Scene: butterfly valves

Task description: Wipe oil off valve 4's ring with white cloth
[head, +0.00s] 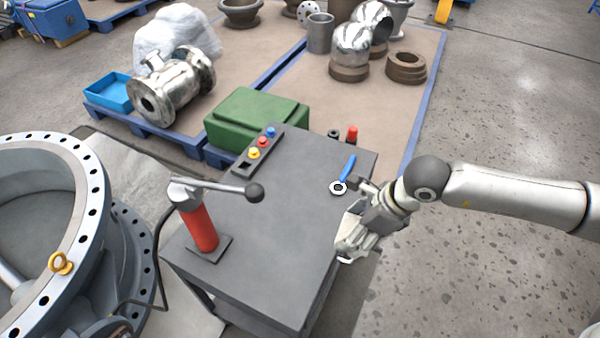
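A large grey flanged valve (95,215) with a ring of bolt holes fills the left side of the head view. Part of its disc shows inside, and no number is legible on it. An off-white cloth (346,246) is bunched at the right edge of the dark work table. My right gripper (354,222) comes in from the right and is at the cloth, touching or overlapping it. Its fingertips are partly hidden in the pale folds, so I cannot tell whether they are closed on it. My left gripper is not in view.
On the table (285,215) stand a red hand pump (198,228) with a long lever, a blue-handled tool (344,176) and a button panel (262,145). A green case (257,118) is behind. Pallets hold a shiny valve (172,90) and pipe parts. Floor at right is clear.

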